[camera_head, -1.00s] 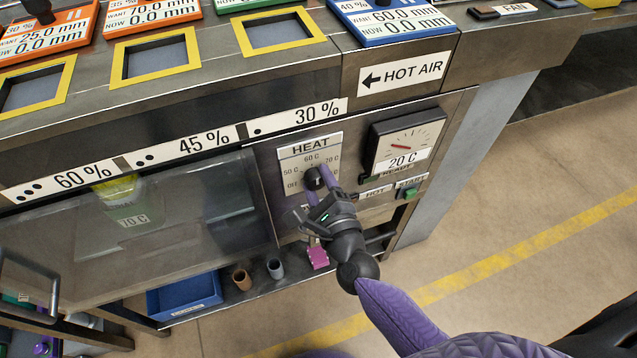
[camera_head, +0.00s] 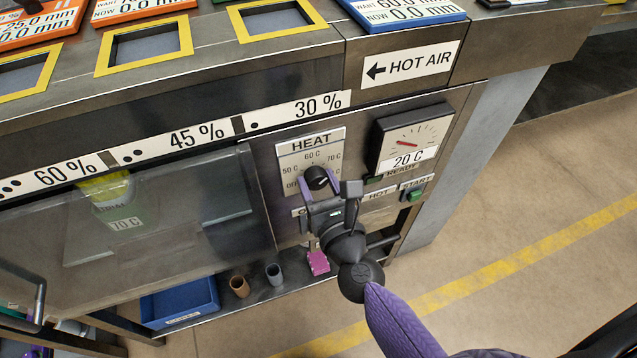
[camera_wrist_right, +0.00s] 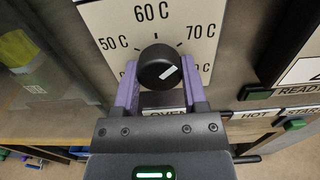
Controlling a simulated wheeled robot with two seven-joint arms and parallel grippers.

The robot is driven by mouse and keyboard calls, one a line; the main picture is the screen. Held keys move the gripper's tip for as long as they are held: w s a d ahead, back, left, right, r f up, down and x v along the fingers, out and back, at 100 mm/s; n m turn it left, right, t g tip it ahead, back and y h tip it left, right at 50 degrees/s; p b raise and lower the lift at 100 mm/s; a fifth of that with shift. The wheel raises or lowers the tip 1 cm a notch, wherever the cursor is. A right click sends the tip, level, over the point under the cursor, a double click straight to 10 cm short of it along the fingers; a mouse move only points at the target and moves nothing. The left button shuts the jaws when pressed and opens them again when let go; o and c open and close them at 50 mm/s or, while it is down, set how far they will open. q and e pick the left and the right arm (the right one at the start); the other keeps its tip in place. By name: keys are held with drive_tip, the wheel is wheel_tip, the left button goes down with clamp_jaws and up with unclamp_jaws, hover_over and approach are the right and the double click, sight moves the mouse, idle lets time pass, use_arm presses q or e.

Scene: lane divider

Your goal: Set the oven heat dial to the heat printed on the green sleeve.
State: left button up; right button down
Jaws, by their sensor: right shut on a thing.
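The green sleeve (camera_head: 121,213), printed 70 C, is around a container behind the oven's glass door. The black heat dial (camera_head: 316,178) sits on the white HEAT plate (camera_head: 297,152), marked OFF, 50 C, 60 C and 70 C. My right gripper (camera_wrist_right: 158,80) is shut on the dial, with a purple finger at each side of it. In the right wrist view the dial (camera_wrist_right: 159,67) has a white mark slanting up and right, towards the 70 C side. I cannot tell if it lines up exactly. My left gripper is not in view.
A gauge (camera_head: 412,138) reading 20 C is right of the HEAT plate, above a green START button (camera_head: 414,195). Below are a blue bin (camera_head: 180,301), two small cups and a pink block (camera_head: 318,262). The floor at the right is clear.

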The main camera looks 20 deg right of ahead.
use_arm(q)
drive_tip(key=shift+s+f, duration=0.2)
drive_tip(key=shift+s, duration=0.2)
use_arm(e)
drive_tip(key=shift+f+m, duration=0.1)
drive_tip(key=shift+m, duration=0.7)
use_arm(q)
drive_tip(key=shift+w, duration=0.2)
use_arm(e)
drive_tip(key=shift+c, duration=0.7)
unclamp_jaws()
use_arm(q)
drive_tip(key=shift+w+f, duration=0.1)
